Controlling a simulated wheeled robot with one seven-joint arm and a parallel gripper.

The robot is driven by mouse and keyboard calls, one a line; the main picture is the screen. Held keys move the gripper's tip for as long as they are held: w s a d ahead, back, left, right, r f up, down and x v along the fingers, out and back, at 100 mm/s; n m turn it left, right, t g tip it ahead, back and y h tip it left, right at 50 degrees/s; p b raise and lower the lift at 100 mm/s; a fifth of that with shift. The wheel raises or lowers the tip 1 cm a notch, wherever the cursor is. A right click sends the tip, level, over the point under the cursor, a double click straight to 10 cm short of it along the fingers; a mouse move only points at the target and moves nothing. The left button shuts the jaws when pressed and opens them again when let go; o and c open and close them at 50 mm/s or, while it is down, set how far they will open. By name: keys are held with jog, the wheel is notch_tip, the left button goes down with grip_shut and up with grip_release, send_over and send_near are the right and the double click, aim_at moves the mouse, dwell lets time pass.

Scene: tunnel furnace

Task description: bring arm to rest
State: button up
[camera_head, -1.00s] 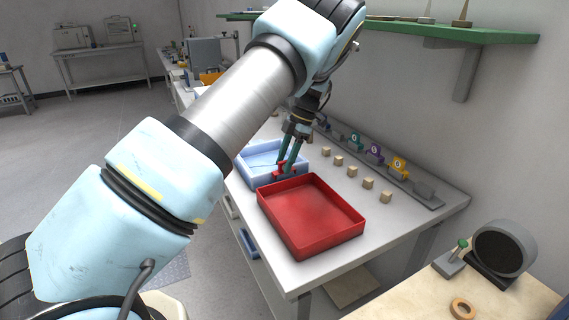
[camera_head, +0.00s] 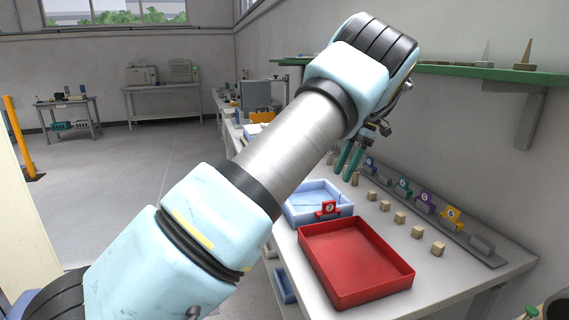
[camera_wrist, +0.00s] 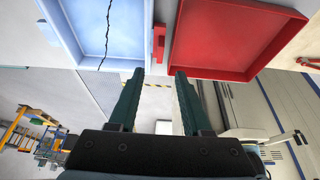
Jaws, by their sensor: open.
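My gripper (camera_head: 350,162) is raised above the white bench (camera_head: 425,270), near the blue tray. Its two green fingers are apart. In the wrist view my gripper (camera_wrist: 160,75) shows wide fingers with nothing between them. A red block marked 7 (camera_head: 327,209) stands by the gap between the blue tray and the red tray; it also shows in the wrist view (camera_wrist: 158,42). My arm crosses the head view from lower left to upper middle.
A blue tray (camera_head: 292,216) and a red tray (camera_head: 318,284) sit on the bench. Several small wooden blocks (camera_head: 395,218) line up beside a grey rail (camera_head: 470,239) with coloured numbered tags. A green shelf (camera_head: 490,73) is on the wall. Open floor (camera_head: 110,180) lies left.

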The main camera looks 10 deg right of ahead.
jog(key=w+a+f+m+h, duration=0.15)
jog(key=a+m, duration=0.25)
jog(key=a, duration=0.8)
jog(key=w+a+m+h, duration=0.15)
jog(key=a+m, duration=0.25)
jog(key=a, duration=0.7)
jog(key=s+a+f+m+t+h, duration=0.1)
jog(key=s+a+f+m+t, duration=0.1)
jog(key=s+a+m, duration=1)
jog(key=s+a, duration=0.3)
jog(key=s, duration=0.2)
jog(key=shift+s+a+f+h, duration=0.3)
jog(key=shift+s+f, duration=0.05)
jog(key=shift+f, duration=0.05)
